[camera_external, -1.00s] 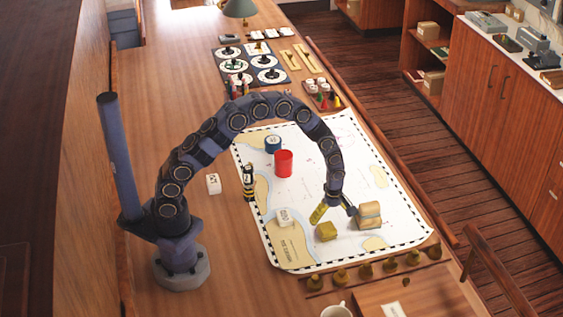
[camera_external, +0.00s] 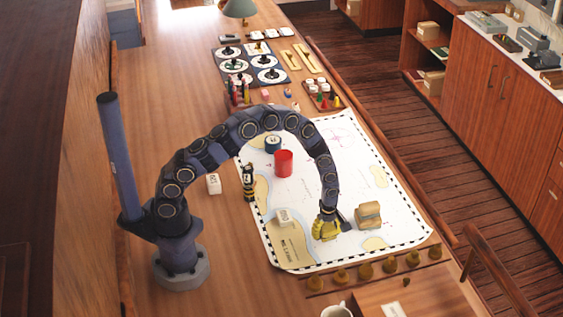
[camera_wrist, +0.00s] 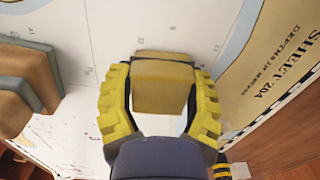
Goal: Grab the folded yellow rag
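The folded yellow rag (camera_wrist: 163,88) is a small block-like bundle between the two fingers of my gripper (camera_wrist: 160,75) in the wrist view. The yellow ribbed fingers stand along its left and right sides, with their dark inner pads at or very near its edges. Whether they press on it cannot be told. A pale gap shows between the rag and my palm. In the external view my gripper (camera_external: 332,229) points down over the chart (camera_external: 400,222). There the rag is mostly hidden by the fingers and hard to separate from them.
A tan block (camera_external: 368,215) stands close to the right of my gripper. A small white block (camera_external: 284,218) is to the left. Brass knobs line the front.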

